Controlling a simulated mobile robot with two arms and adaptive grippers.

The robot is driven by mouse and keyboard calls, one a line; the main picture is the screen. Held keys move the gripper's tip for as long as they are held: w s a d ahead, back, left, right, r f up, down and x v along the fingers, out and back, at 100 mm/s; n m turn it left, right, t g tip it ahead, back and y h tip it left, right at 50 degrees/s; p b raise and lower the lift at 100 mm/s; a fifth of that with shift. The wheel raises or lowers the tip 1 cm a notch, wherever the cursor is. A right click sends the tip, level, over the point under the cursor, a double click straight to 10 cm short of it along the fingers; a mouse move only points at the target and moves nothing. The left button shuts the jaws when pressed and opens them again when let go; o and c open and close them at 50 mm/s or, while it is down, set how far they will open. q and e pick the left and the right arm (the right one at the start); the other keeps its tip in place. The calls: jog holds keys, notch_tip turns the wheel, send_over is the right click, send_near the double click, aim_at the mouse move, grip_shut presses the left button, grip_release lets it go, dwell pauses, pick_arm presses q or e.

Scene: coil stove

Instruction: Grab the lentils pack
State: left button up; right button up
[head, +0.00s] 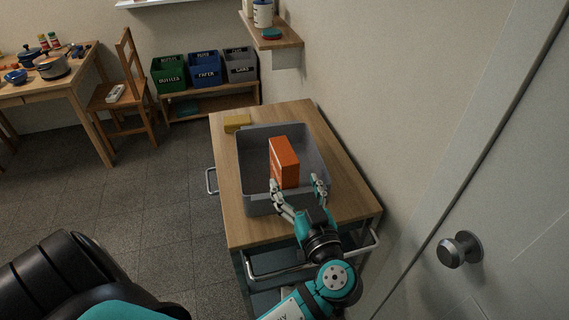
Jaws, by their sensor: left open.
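An orange box-shaped pack (284,162), which looks like the lentils pack, stands upright in a grey bin (262,206) on a wooden-topped cart. Its print is too small to read. My left gripper (298,184) is open at the near side of the bin. Its two fingers point toward the pack, one at the pack's lower left and one to its right. I cannot tell whether a finger touches it. My right gripper is not in view.
A wall is close on the right, with a door knob (459,249) nearer. A chair (122,95) and labelled bins (204,72) stand farther back. Floor on the left is clear.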

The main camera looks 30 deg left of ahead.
aim_at(284, 150)
pick_arm(q)
jog(key=x, duration=0.2)
jog(key=p+x, duration=0.1)
jog(key=x, duration=0.1)
jog(key=p+x, duration=0.1)
jog(key=x, duration=0.2)
jog(key=shift+w+d+f, duration=0.1)
jog(key=shift+w+d, duration=0.2)
jog(key=shift+w+a+p, duration=0.15)
jog(key=shift+a+p, duration=0.15)
jog(key=shift+a, duration=0.05)
jog(key=p+x, duration=0.1)
jog(key=x, duration=0.2)
jog(key=p+x, duration=0.1)
jog(key=shift+w+p, duration=0.3)
jog(key=shift+w, duration=0.2)
jog(key=shift+w+a+f, duration=0.1)
jog(key=shift+a, duration=0.05)
jog(key=shift+c, duration=0.4)
grip_shut()
